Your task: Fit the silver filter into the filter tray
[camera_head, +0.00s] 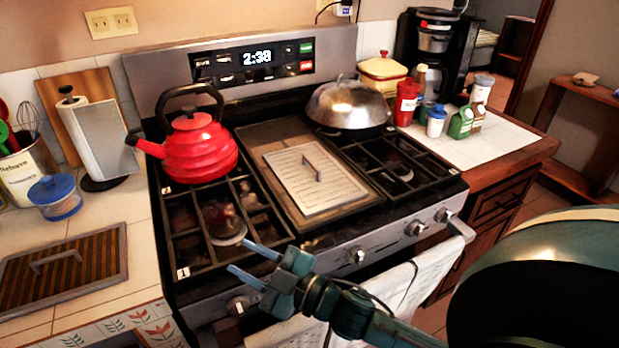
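A silver ribbed filter (334,192) with a small upright handle lies on the middle of the stove. It rests on a flat dark brown surface (263,139) between the burner grates. A second ribbed panel (100,276), dark brown with a silver frame and handle, lies on the left counter. I cannot tell for sure which of these is the filter tray. My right gripper (239,256) is open and empty, its two fingers apart, over the stove's front left edge. It is left of and nearer than the silver filter, not touching it. My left gripper is out of view.
A red kettle (199,155) stands on the back left burner. A domed metal lid (348,104) sits at the back right. Bottles, a red jar (407,102) and a coffee maker crowd the right counter. A towel (438,284) hangs on the oven handle.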

